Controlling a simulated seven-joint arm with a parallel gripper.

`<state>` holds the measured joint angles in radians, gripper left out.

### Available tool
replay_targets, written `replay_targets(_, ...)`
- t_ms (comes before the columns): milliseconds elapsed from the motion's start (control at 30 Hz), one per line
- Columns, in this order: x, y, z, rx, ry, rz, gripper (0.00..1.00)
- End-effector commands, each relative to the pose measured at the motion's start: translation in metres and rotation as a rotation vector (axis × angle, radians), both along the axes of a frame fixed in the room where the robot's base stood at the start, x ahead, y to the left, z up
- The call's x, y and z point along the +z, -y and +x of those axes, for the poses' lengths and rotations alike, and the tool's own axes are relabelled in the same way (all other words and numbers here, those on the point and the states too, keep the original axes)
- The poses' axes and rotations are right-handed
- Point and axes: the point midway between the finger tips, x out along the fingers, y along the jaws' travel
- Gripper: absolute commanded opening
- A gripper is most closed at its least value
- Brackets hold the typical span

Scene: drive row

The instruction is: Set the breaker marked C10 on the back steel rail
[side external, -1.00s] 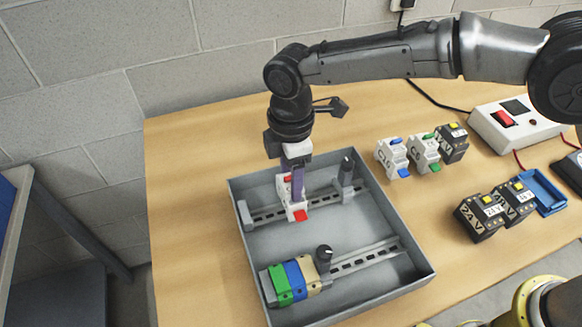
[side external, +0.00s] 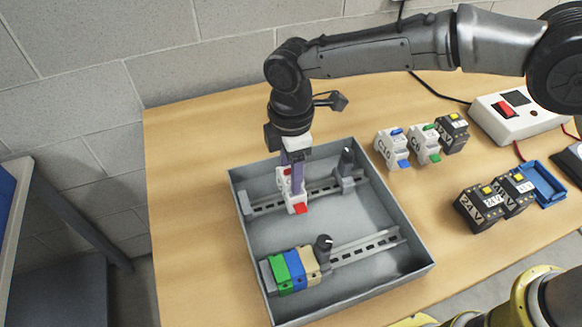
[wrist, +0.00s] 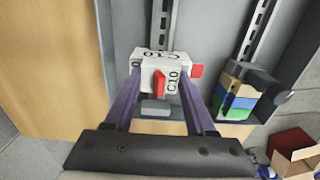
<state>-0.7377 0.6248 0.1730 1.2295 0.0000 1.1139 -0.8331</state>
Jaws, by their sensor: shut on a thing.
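The breaker marked C10 (wrist: 175,72) is white with red parts. My gripper (wrist: 161,78) is shut on it, with one purple finger on each side. In the side view my gripper (side external: 291,168) points down with the breaker (side external: 296,199) at the back steel rail (side external: 322,187), toward its left part. The breaker looks upright and at rail level, but I cannot tell if it is seated on the rail. The back rail (wrist: 164,22) runs away beyond the breaker in the wrist view; the stretch under it is hidden.
The grey tray (side external: 410,213) holds both rails. A dark-knobbed clamp (side external: 347,170) stands right on the back rail. The front rail (side external: 365,248) bears green, blue and beige blocks (side external: 294,269). White and black breakers (side external: 391,148) and 24 V units (side external: 480,208) stand right of the tray.

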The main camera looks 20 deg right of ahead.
Motion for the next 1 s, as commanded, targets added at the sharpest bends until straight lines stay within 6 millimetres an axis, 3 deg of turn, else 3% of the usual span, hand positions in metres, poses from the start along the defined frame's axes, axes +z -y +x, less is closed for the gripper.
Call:
replay_targets(633,-0.0087,-0.0002,0.0002,0.0,0.001,0.001,0.0)
replay_targets(667,-0.0085,-0.0003,0.0003,0.0,0.001,0.001,0.59)
replay_targets(833,-0.0086,-0.0002,0.0002,0.0,0.001,0.001,0.9)
replay_targets(1000,-0.0087,-0.0001,0.0001,0.0,0.0,0.0,0.91)
